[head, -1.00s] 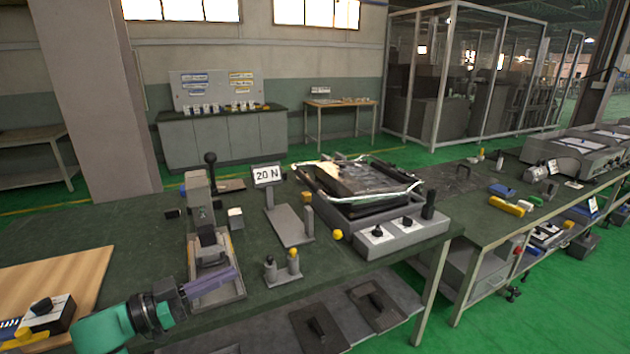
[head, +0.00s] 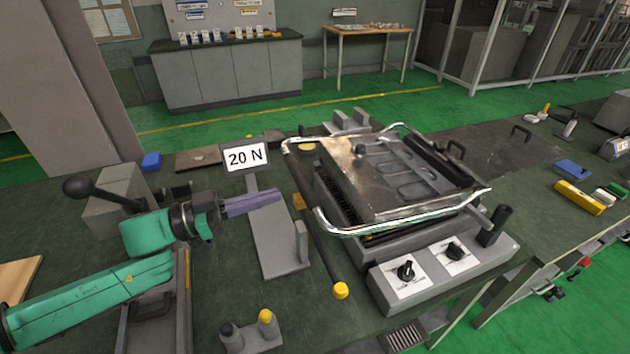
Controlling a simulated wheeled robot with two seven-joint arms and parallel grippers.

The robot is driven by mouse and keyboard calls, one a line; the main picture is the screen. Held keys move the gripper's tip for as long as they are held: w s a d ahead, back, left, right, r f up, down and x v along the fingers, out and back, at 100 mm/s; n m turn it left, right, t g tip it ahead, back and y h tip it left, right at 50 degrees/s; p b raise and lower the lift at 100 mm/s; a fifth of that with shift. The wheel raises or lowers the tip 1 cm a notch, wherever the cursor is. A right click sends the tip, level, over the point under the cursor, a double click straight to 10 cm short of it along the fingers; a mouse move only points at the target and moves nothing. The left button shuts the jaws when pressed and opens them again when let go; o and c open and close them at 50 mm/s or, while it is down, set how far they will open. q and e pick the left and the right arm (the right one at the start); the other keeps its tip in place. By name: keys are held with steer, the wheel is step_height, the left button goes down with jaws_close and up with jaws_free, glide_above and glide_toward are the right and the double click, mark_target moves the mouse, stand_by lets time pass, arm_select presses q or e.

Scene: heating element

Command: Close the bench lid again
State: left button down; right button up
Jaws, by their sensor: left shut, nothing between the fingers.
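The bench unit (head: 440,280) is a grey box with two black knobs on its front. On top of it lies a dark, scuffed metal plate (head: 345,190) with flat looped shapes, framed by bright chrome bars (head: 410,222). I cannot tell for sure which part is the lid. A dark flat panel with black handles (head: 490,150) lies on the worktop behind and to the right. My left gripper (head: 278,195) has purple fingers, shut and empty. It points right, in front of the 20 N sign's stand and left of the chrome bars, apparently not touching them. My right gripper is out of view.
The 20 N sign (head: 247,156) stands close to my left gripper. A dark rod with a yellow end (head: 340,290) runs beside the unit's left side. A lever device with a black ball (head: 78,187) is at the left. Yellow and blue items (head: 578,197) lie at the right.

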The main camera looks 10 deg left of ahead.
arm_select(q)
steer(key=x, duration=0.2)
steer(key=s+r+p+x, duration=0.1)
steer(key=x, duration=0.5)
steer(key=shift+d+r, duration=0.2)
steer(key=shift+d, duration=0.35)
steer(key=f, duration=0.4)
steer(key=shift+s+a+f+p, duration=0.2)
steer(key=shift+f+p, duration=0.05)
steer(key=shift+p, duration=0.05)
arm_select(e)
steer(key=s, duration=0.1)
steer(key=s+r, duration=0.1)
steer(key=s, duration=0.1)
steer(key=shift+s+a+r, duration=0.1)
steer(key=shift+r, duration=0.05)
